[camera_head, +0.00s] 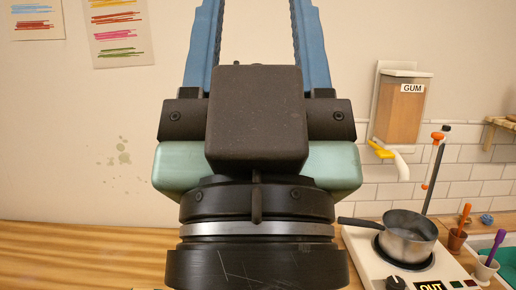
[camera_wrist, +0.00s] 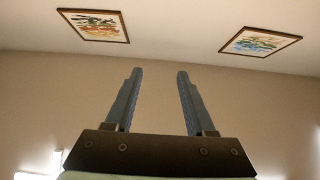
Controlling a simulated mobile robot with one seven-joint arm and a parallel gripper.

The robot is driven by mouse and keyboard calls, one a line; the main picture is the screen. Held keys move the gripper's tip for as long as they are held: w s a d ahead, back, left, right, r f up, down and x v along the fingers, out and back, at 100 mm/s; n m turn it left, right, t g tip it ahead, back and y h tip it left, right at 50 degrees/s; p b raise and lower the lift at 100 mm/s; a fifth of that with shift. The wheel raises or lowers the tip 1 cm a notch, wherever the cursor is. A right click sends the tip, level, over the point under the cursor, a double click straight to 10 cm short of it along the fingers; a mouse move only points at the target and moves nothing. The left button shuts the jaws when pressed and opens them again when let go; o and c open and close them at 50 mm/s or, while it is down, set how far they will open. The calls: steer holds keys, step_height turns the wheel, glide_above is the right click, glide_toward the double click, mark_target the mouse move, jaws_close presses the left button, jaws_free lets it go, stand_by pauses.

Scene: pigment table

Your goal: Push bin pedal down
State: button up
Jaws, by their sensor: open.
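My gripper (camera_wrist: 160,75) points upward with its two blue fingers apart and nothing between them. In the head view its fingers (camera_head: 254,5) run off the top edge, and its dark body fills the middle of the picture. No bin and no pedal show in either view. In the wrist view only a wall and two framed pictures lie beyond the fingers.
A wooden counter (camera_head: 80,255) runs along the wall. At right a pan (camera_head: 408,243) sits on a white hot plate (camera_head: 365,255). A GUM dispenser (camera_head: 401,110) hangs above it. Small cups with tools, including a brown one (camera_head: 457,238), stand further right. The counter's left part is clear.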

jaws_close()
stand_by(1.3)
